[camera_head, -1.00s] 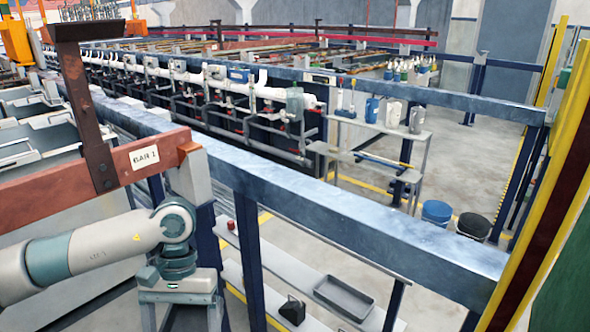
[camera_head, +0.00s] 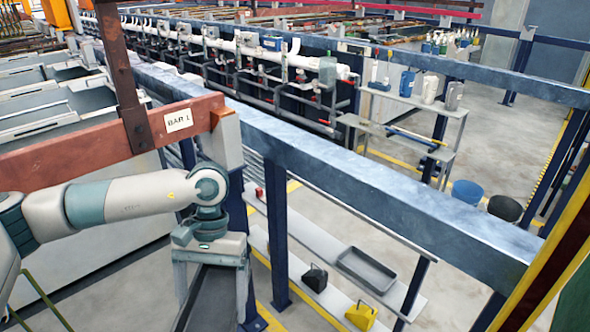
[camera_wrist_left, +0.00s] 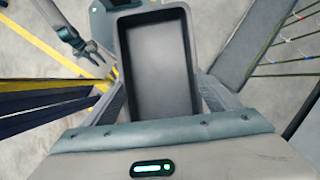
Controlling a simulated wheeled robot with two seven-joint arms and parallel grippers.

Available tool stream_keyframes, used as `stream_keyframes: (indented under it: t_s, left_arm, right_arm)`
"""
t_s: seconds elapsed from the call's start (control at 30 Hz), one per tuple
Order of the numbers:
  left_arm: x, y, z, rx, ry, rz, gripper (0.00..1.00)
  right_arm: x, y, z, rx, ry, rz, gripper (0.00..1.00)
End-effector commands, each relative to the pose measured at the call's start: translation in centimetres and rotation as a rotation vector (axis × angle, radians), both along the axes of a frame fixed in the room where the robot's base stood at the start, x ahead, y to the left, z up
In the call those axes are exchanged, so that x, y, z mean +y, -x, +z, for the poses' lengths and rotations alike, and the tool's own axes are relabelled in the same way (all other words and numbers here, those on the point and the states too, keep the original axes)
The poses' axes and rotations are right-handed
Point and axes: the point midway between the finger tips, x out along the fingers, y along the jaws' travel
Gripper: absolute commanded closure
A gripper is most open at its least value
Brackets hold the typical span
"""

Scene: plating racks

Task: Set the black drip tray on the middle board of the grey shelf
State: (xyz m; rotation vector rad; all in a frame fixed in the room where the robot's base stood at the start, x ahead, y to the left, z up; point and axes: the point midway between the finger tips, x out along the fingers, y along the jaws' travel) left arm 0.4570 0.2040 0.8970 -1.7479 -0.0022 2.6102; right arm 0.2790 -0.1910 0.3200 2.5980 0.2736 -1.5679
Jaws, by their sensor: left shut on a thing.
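The black drip tray (camera_head: 208,300) hangs in my left gripper (camera_head: 210,262), low at the left of the head view. In the left wrist view the tray (camera_wrist_left: 158,70) is between the fingers, its long hollow side facing the camera. The left gripper is shut on it. A grey shelf (camera_head: 318,238) stands beyond the blue rail, its boards partly hidden by rail and posts. A second dark tray (camera_head: 367,268) lies on one board. My right gripper (camera_wrist_left: 92,55) seems to show small in the left wrist view, its fingers apart and empty.
A blue rail (camera_head: 350,190) and post (camera_head: 274,230) stand between me and the shelf. A black item (camera_head: 315,277) and a yellow item (camera_head: 361,316) sit on the lower visible board. A red-brown bar (camera_head: 75,150) is above my left arm. Another stand (camera_head: 420,103) holds bottles.

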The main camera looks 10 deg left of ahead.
Motion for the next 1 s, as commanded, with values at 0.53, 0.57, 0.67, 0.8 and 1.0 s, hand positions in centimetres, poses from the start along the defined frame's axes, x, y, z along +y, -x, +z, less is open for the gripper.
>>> stream_keyframes:
  t_s: [0.53, 0.57, 0.67, 0.8, 1.0]
  left_arm:
    - [-0.1, 3.2, -12.0, 0.005, 0.001, 0.0, 0.45]
    - [-0.1, 3.3, -12.4, 0.004, 0.001, 0.0, 0.45]
    - [-0.1, 3.6, -13.2, 0.002, 0.001, -0.001, 0.45]
    - [0.0, 3.7, -13.4, 0.0, 0.0, -0.001, 0.45]
    - [0.0, 3.6, -13.4, 0.0, 0.0, -0.001, 0.45]
  right_arm:
    - [0.0, 0.1, 0.0, 0.002, 0.0, 0.0, 0.69]
    - [0.0, 0.1, 0.0, 0.002, 0.0, 0.0, 0.69]
    - [0.0, 0.1, 0.0, 0.002, 0.0, 0.0, 0.69]
    - [-0.1, 0.1, 0.0, 0.002, 0.0, 0.0, 0.69]
    - [-0.1, 0.1, 0.0, 0.002, 0.0, 0.0, 0.69]
